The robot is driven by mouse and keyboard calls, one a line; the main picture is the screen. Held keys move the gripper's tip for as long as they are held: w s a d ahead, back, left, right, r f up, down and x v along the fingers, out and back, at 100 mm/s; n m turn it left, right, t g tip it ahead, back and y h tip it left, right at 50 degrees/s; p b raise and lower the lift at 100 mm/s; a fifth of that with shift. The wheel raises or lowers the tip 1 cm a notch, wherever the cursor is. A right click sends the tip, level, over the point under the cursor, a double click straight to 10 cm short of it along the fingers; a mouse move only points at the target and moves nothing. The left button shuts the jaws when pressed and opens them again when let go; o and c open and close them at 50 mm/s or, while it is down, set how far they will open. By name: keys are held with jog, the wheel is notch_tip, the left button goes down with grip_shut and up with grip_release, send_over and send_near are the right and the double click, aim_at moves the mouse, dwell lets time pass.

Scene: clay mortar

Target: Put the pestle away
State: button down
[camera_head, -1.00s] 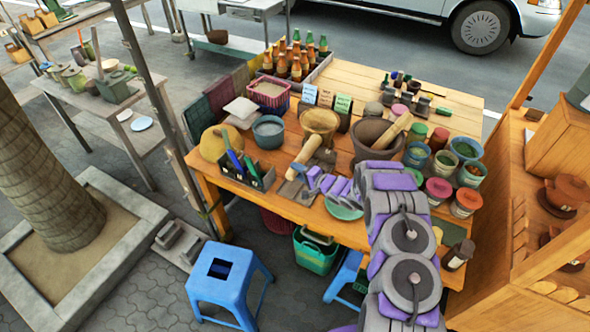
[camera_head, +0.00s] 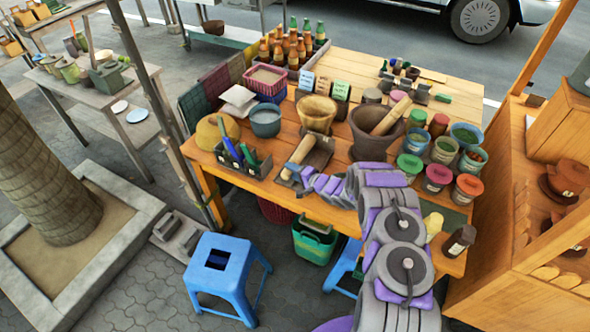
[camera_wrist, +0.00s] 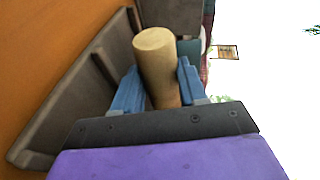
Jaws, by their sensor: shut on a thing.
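A light wooden pestle (camera_head: 298,156) is in my gripper (camera_head: 287,178) near the table's front edge in the head view. In the wrist view the pestle (camera_wrist: 158,62) stands between the two blue fingers of my gripper (camera_wrist: 160,88), which are shut on it. A dark grey tray (camera_head: 320,157) lies right beside and behind the pestle. It also shows left of the fingers in the wrist view (camera_wrist: 70,98). I cannot tell whether the pestle touches it. A brown clay mortar (camera_head: 366,138) with another pestle (camera_head: 391,115) leaning in it stands to the right.
A wooden bowl (camera_head: 317,112) stands just behind the tray. A dark caddy (camera_head: 243,164) with colored handles and a blue-grey bowl (camera_head: 265,121) are to the left. Several lidded jars (camera_head: 437,178) crowd the right. Bottles (camera_head: 296,48) stand at the back left.

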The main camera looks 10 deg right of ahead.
jog(key=shift+a+f, duration=0.15)
jog(key=shift+a, duration=0.9)
jog(key=shift+d, duration=0.3)
jog(key=c, duration=0.9)
grip_release()
jog(key=shift+d, duration=0.35)
jog(key=shift+c, duration=0.2)
jog(key=shift+o, duration=0.7)
jog(key=shift+s+d, duration=0.1)
jog(key=shift+d, duration=0.15)
jog(key=shift+o, duration=1.4)
jog(key=shift+s+a, duration=0.15)
jog(key=shift+a, duration=0.2)
jog(key=shift+a+f, duration=0.1)
jog(key=shift+f, duration=0.05)
jog(key=shift+c, duration=1.3)
